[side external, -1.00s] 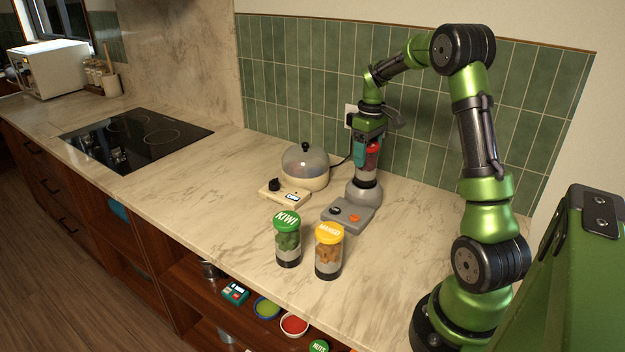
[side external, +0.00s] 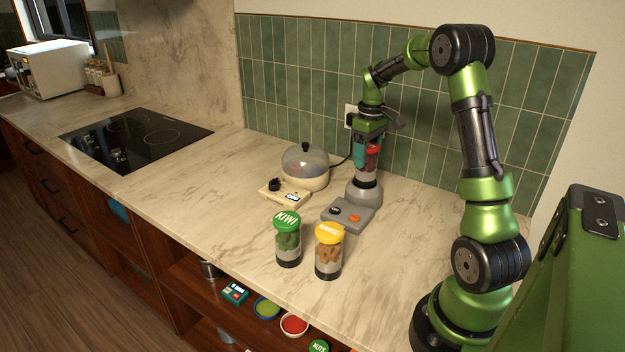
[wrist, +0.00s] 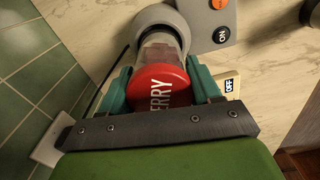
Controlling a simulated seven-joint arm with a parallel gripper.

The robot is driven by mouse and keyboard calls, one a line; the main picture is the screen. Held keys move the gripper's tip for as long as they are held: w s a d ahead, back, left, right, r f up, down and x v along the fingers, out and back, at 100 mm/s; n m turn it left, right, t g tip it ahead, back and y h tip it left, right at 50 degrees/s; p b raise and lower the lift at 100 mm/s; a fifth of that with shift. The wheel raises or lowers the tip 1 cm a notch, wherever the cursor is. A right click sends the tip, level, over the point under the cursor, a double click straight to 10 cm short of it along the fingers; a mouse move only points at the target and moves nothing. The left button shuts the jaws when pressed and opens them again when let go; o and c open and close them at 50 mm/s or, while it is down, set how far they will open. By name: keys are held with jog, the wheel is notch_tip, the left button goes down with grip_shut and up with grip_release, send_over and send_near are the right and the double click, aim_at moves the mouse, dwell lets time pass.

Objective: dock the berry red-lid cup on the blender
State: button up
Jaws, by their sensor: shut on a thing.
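The berry cup shows its red lid (wrist: 158,88) between the teal fingers in the wrist view, with its clear body beyond. In the side view the cup (side external: 372,158) stands upright over the round grey collar of the blender (side external: 363,193). My gripper (side external: 366,152) is shut on the cup near its lid, directly above the blender. The blender's grey collar (wrist: 160,14) also shows beyond the cup in the wrist view. The cup's lower end is at or just above the collar; I cannot tell whether it is seated.
The kiwi cup (side external: 288,241) with a green lid and the mango cup (side external: 328,253) with a yellow lid stand in front of the blender. A domed steamer (side external: 305,168) is to its left. Tiled wall is close behind. The counter left of the steamer is clear.

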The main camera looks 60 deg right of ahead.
jog(key=shift+f, duration=0.55)
dwell(0.4)
jog(key=o, duration=1)
jog(key=shift+r, duration=5.45)
jog(key=shift+d+f+m, duration=0.15)
jog(key=shift+m, duration=0.25)
jog(key=a+m, duration=0.1)
jog(key=a+f, duration=0.1)
jog(key=a, duration=0.1)
jog(key=shift+s+f+m+t, duration=0.15)
jog(key=shift+m+t, duration=0.25)
jog(key=s+a+r+t, duration=0.1)
jog(key=s+a+t, duration=0.1)
jog(key=a, duration=0.8)
jog(key=s+a+r+t+y, duration=0.1)
jog(key=s+a, duration=0.4)
jog(key=a, duration=0.5)
jog(key=s+a+r+t+y, duration=0.1)
jog(key=s+a+t, duration=0.2)
jog(key=a, duration=0.7)
jog(key=shift+s, duration=0.3)
